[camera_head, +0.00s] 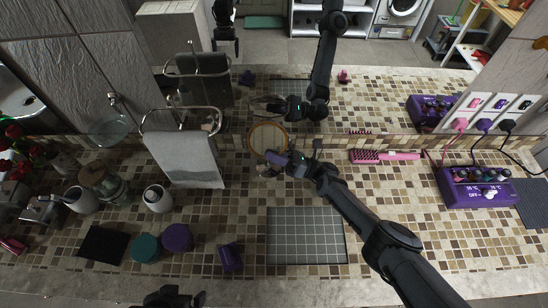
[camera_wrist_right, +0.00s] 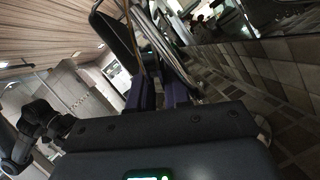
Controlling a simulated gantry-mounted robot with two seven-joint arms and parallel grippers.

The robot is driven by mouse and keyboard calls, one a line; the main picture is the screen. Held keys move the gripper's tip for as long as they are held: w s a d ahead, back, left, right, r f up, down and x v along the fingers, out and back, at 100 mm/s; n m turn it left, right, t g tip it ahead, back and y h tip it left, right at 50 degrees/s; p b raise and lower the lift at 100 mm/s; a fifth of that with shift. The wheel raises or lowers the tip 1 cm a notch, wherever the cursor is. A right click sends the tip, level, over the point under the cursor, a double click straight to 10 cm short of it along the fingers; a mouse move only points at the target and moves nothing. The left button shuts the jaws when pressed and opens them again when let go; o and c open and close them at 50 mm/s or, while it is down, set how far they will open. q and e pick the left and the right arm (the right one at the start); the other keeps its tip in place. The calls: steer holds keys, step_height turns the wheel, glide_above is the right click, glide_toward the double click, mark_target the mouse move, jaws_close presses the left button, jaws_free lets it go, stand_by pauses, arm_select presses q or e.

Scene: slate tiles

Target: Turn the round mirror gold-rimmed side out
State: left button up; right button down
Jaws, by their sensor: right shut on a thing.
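The round mirror (camera_head: 268,138) stands in front of the wall mirror, left of centre in the head view. A thin gold-coloured rim circles the face turned to the head camera, and tiles show within it. My right gripper (camera_head: 279,160) is shut on its lower edge, covering part of its base. In the right wrist view the purple fingers of my right gripper (camera_wrist_right: 158,95) close on a narrow, edge-on piece of it, with a gold strip and chrome bars behind. My left gripper (camera_head: 172,297) is at the bottom edge of the head view, dark and partly cut off.
A towel stand (camera_head: 187,158) is close on the left, with a white cup (camera_head: 158,198) below it. A pink brush (camera_head: 384,156) and a purple hot-tool station (camera_head: 473,187) lie to the right. A grey gridded mat (camera_head: 306,236) is bare in front. The large wall mirror repeats the scene behind.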

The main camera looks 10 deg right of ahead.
arm_select(q)
steer(key=shift+a+r, duration=0.1)
arm_select(e)
steer(key=c, duration=1.4)
jaws_free()
steer(key=shift+c, duration=0.2)
arm_select(q)
steer(key=shift+r, duration=0.15)
